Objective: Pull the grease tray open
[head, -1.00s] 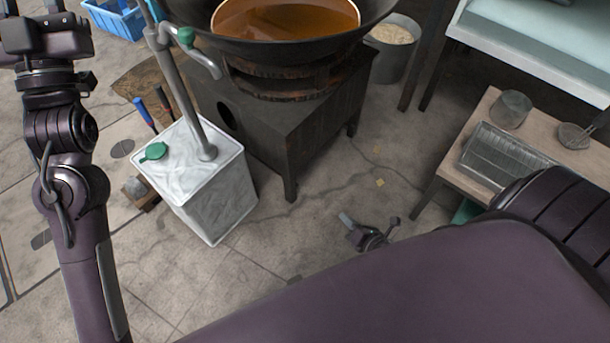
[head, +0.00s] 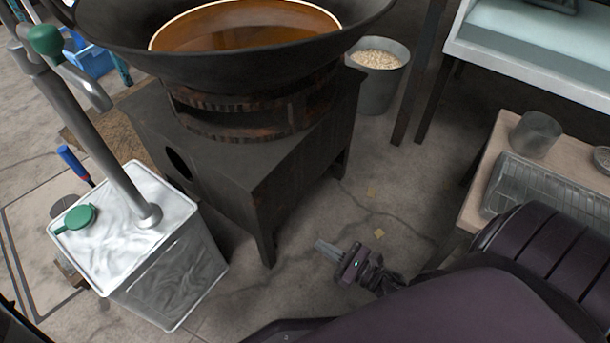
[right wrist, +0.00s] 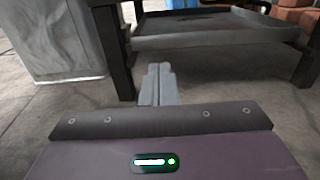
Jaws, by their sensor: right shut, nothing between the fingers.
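The grease tray (right wrist: 205,33) shows in the right wrist view as a shallow dark metal tray slung low between the legs of the stove stand. In the head view the stand (head: 235,170) hides it. My right gripper (head: 322,247) is low over the floor, in front of the stand and right of its near leg. Its fingers are shut with nothing between them. In the right wrist view the fingertips (right wrist: 158,72) point toward the tray's front edge, left of its middle, with no clear contact. My left gripper is out of view.
A large wok (head: 240,45) of brown oil sits on the stand. A white metal can (head: 165,260) with a pump stands at the left. A grey bucket (head: 378,88) stands behind, and a wooden table (head: 480,190) is at right. The floor around my right gripper is clear.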

